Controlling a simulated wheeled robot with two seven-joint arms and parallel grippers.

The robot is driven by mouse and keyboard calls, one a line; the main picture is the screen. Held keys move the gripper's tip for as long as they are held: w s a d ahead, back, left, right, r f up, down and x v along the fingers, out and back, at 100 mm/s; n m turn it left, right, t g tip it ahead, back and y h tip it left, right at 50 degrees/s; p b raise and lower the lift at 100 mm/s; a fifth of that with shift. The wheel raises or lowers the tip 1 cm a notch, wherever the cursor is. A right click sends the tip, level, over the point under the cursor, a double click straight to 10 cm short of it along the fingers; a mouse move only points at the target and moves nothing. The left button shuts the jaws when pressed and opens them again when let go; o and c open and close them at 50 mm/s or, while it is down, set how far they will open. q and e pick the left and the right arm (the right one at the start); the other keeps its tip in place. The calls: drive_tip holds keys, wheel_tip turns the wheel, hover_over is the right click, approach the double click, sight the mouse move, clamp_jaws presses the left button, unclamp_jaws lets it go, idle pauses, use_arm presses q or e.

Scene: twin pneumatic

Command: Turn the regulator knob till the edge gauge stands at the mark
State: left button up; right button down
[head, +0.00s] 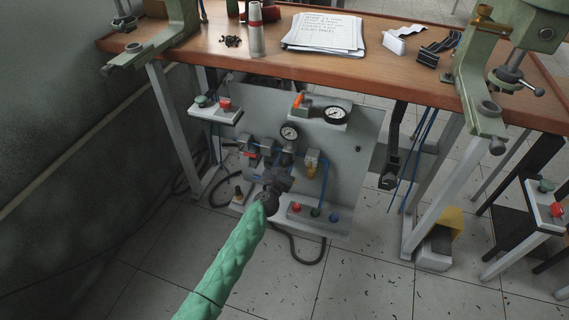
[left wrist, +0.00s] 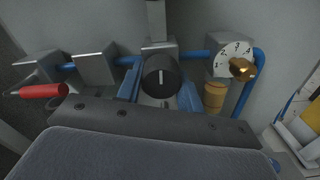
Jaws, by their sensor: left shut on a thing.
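The regulator knob (left wrist: 160,75) is black and round with a white line, which points straight up in the left wrist view. My left gripper (left wrist: 160,92) is shut on the knob, with a blue fingertip on each side. The edge gauge (head: 334,115) is a round dial on a mount at the panel's top edge. Its needle and mark are too small to read. A second gauge (head: 289,132) sits on the panel above my gripper. My right gripper is out of view.
A numbered white dial (left wrist: 233,50) with a brass knob is right of the regulator. A red handle (left wrist: 44,91) is at left. A button box (head: 314,214) is right of my gripper, and blue tubes run nearby. The wooden bench (head: 390,85) overhangs the panel.

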use_arm(q)
drive_tip(key=m+p, duration=0.1)
drive_tip(key=m, duration=0.3)
drive_tip(key=shift+r+m+p, duration=0.1)
drive_tip(key=shift+m+p, duration=0.3)
drive_tip(key=m+p, duration=0.1)
drive_tip(key=m, duration=0.3)
drive_tip(key=shift+a, duration=0.1)
drive_tip(key=shift+m, duration=0.7)
drive_tip(key=m+p, duration=0.2)
drive_tip(key=m, duration=0.3)
drive_tip(key=shift+r, duration=0.15)
drive_tip(key=shift+m, duration=1.1)
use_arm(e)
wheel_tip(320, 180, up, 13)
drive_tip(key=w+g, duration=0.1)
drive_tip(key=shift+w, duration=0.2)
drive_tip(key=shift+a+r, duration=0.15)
use_arm(q)
drive_tip(key=o, duration=1)
